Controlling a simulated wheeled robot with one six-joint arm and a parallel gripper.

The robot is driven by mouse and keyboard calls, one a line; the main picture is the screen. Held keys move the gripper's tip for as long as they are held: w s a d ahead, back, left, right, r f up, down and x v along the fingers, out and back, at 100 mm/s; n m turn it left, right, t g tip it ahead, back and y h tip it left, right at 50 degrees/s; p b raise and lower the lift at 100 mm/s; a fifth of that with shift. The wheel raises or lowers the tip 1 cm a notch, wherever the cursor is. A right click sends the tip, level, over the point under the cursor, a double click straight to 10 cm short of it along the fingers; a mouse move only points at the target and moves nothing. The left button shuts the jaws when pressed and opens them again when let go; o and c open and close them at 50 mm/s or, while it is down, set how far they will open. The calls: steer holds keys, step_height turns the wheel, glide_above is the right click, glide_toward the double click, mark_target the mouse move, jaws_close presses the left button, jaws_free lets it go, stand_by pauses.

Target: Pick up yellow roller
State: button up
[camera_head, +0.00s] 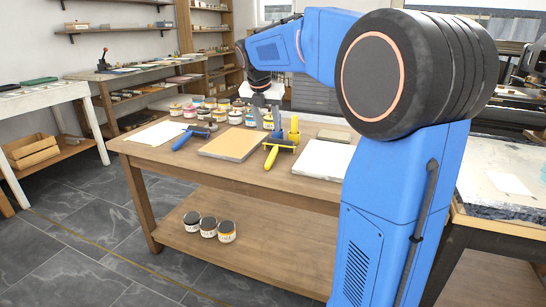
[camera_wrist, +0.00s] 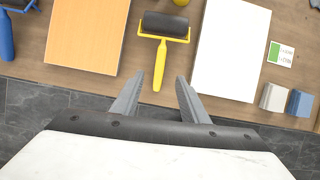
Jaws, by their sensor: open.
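The yellow roller (camera_wrist: 160,62) lies on the wooden table between an orange-tan board and a white slab in the wrist view. Its dark cylinder (camera_wrist: 166,25) is at the far end, and its handle points toward me. My gripper (camera_wrist: 160,78) is open and empty, with one finger on each side of the handle's end in the picture. I cannot tell its height above the handle. In the head view the yellow roller (camera_head: 271,158) lies near the table's middle, and my gripper (camera_head: 267,118) points down above the table near it.
The tan board (camera_head: 230,144) lies left of the roller, the white slab (camera_head: 322,160) right. A blue roller (camera_head: 190,137) lies farther left. Several jars crowd the table's back. A yellow upright object (camera_head: 294,130) stands close behind the roller. Three jars (camera_head: 209,227) sit on the lower shelf.

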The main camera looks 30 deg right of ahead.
glide_above(272, 152)
steer(key=s+a, duration=0.1)
steer(key=f, duration=0.7)
steer(key=shift+s+a+f, duration=0.2)
steer(key=shift+f, duration=0.15)
steer(key=shift+x, duration=2.7)
steer(key=shift+s+a, duration=0.15)
steer(key=shift+s, duration=0.05)
jaws_close()
